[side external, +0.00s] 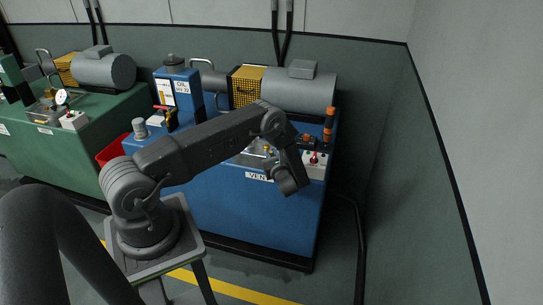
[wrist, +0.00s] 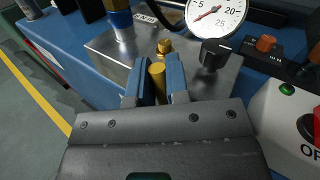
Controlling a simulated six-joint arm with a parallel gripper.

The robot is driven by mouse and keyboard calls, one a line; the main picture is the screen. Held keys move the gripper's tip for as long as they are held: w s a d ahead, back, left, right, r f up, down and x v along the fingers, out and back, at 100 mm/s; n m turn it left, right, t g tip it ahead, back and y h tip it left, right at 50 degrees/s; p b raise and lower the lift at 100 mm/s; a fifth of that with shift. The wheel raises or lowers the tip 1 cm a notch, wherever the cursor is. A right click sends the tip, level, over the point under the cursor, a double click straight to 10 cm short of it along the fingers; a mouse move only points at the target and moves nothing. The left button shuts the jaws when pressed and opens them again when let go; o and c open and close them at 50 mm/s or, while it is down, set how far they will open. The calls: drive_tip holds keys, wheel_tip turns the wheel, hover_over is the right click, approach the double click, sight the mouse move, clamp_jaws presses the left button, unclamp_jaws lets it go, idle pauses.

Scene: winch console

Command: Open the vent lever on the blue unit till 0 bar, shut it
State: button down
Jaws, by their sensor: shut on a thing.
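The blue unit (side external: 215,205) stands behind my arm in the side view, with a vent label (side external: 258,176) on its front edge. In the wrist view my gripper (wrist: 157,88) is shut on the brass vent lever (wrist: 158,76), with a blue pad on each side of it. The lever sits at a brass fitting (wrist: 165,47) on a grey metal block (wrist: 118,46). The gauge (wrist: 216,14) is partly cut off by the frame; its red needle points lower left, near the low end of the scale. In the side view my arm hides the lever.
A black knob (wrist: 213,53) stands close right of the lever. A white switch box with a red knob (wrist: 309,126) is further right. In the side view a green unit (side external: 60,150) and a red bin (side external: 110,150) are to the left.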

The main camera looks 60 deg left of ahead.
drive_tip(key=shift+s+a+f+n+h, duration=0.1)
drive_tip(key=shift+s+a+n+h, duration=0.25)
drive_tip(key=shift+n, duration=0.25)
drive_tip(key=c, duration=1.1)
unclamp_jaws()
drive_tip(key=shift+d, duration=0.1)
drive_tip(key=v, duration=1.3)
drive_tip(key=shift+d, duration=0.4)
